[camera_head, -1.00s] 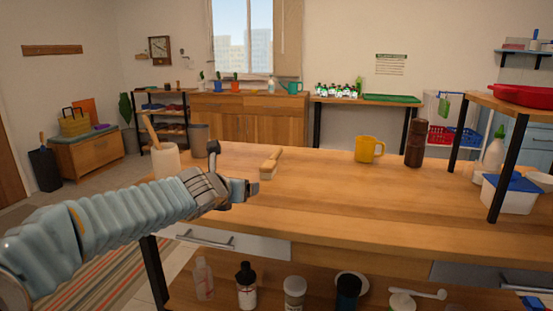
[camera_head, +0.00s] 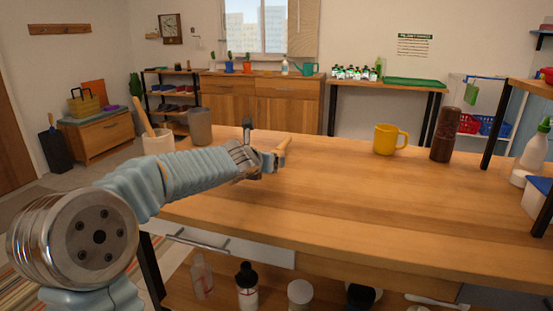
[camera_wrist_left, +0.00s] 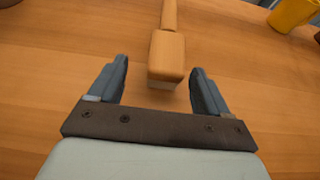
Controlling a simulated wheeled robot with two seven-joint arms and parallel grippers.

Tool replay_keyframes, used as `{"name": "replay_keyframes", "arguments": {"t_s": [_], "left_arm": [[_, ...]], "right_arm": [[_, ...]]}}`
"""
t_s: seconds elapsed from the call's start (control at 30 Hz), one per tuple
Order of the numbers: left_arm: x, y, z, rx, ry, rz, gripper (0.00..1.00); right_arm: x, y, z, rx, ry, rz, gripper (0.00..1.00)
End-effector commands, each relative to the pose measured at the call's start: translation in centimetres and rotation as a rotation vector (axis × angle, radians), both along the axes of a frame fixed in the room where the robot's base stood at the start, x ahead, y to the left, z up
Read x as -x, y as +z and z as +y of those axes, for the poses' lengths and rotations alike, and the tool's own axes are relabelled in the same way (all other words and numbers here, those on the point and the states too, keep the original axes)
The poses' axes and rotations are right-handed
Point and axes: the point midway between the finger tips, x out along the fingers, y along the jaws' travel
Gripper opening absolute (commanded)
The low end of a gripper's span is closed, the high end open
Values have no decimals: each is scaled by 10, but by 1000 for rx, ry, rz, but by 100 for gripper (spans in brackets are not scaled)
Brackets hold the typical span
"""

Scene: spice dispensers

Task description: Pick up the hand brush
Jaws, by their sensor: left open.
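The hand brush (camera_wrist_left: 167,50) is wooden, with a thick block and a narrower handle that points away from me in the left wrist view. It lies on the wooden table. In the head view only part of the brush (camera_head: 284,146) shows, behind my left gripper (camera_head: 264,145). In the left wrist view the left gripper (camera_wrist_left: 161,70) is open. The near end of the brush's block lies between its spread fingertips, with a gap on each side. No firm contact shows. My right gripper is not in view.
A yellow mug (camera_head: 385,140) and a dark brown grinder (camera_head: 445,135) stand at the right of the table. A light pot with a wooden tool (camera_head: 158,142) and a grey canister (camera_head: 199,127) stand at the back left. The middle of the tabletop is clear.

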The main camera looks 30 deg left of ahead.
Motion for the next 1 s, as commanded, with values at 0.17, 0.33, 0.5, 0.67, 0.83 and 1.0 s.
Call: {"name": "replay_keyframes", "arguments": {"t_s": [0.17,0.33,0.5,0.67,0.83,1.0], "left_arm": [[-25,-13,-1,0,-1,2,78],[-45,-19,3,-1,0,1,78],[-47,-20,4,0,0,1,78],[-47,-20,4,0,0,1,68],[-47,-20,4,0,0,1,42],[-47,-20,4,0,-1,0,16]], "right_arm": [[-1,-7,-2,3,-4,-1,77],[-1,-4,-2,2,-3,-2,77],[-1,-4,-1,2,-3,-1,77],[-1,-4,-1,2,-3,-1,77],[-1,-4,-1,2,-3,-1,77],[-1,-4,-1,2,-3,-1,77]]}}
